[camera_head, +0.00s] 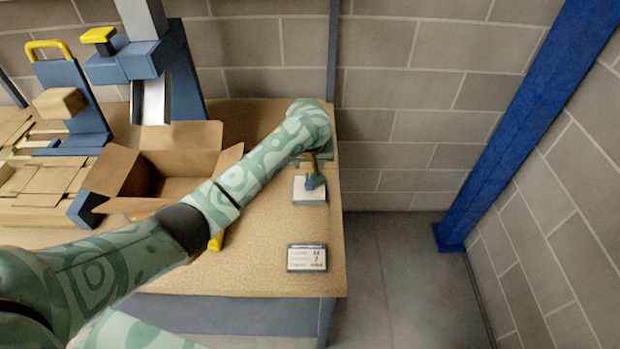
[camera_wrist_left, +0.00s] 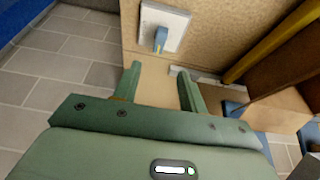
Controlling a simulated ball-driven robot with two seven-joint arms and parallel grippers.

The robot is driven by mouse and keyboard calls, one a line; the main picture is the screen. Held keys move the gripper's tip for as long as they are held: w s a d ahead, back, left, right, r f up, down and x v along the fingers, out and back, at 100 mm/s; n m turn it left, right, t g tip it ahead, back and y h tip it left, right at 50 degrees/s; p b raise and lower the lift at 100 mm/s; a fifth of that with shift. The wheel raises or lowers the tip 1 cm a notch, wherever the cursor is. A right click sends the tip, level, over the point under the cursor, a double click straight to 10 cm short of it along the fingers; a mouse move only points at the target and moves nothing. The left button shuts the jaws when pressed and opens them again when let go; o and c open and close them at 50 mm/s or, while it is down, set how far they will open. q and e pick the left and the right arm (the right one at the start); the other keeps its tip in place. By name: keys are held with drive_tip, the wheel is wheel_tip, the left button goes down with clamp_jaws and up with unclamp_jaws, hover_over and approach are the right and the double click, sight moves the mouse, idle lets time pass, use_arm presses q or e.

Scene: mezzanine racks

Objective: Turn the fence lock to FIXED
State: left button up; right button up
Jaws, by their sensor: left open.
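A small blue lever (camera_head: 312,181) stands on a white plate (camera_head: 308,196) near the right edge of the workbench; I take it to be the fence lock. No marking for FIXED can be read on it. The lever (camera_wrist_left: 160,40) and plate (camera_wrist_left: 176,34) also show in the left wrist view, beyond the fingertips. My left gripper (camera_head: 316,160) is over the far side of the plate, partly hidden by my wrist. In the left wrist view the gripper (camera_wrist_left: 159,72) is open and empty, its fingers apart and short of the lever. My right gripper is not seen.
An open cardboard box (camera_head: 160,172) stands left of my arm, beside a blue machine (camera_head: 180,70). A small label card (camera_head: 307,258) lies at the front of the workbench (camera_head: 262,270). A blue post (camera_head: 520,120) and open floor are to the right.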

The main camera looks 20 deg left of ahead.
sight(309, 179)
use_arm(q)
drive_tip(key=b+x, duration=0.6)
drive_tip(key=x, duration=0.5)
drive_tip(key=shift+w+f, duration=0.1)
drive_tip(key=shift+f, duration=0.3)
drive_tip(key=shift+w+a+f, duration=0.1)
drive_tip(key=shift+w+f, duration=0.1)
drive_tip(key=shift+f, duration=0.05)
clamp_jaws()
